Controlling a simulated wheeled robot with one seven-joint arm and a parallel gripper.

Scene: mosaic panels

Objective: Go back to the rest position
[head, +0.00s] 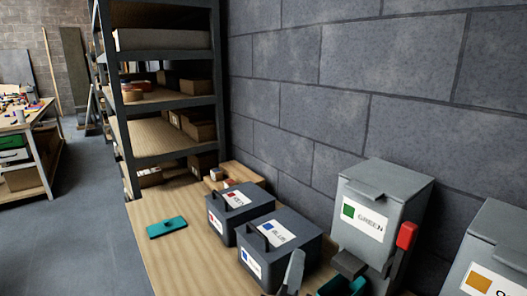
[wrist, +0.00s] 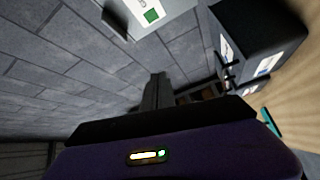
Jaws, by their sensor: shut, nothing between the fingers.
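My gripper (wrist: 157,85) shows in the wrist view, its dark fingers together with nothing between them. Its purple body with a small lit display fills the bottom of that view. The fingers point toward the grey block wall and are apart from the things around them. I cannot make out my gripper for certain in the head view. A grey dispenser labelled GREEN (head: 382,205) with a red lever stands by the wall; part of it shows at the top of the wrist view (wrist: 150,14).
On the wooden bench (head: 188,268) stand two dark lidded boxes, one labelled red (head: 238,204) and one blue (head: 280,245). A teal plate (head: 167,227) lies left of them. Another dispenser (head: 497,255) is at the right edge. A shelf rack (head: 165,95) stands behind; floor at left is clear.

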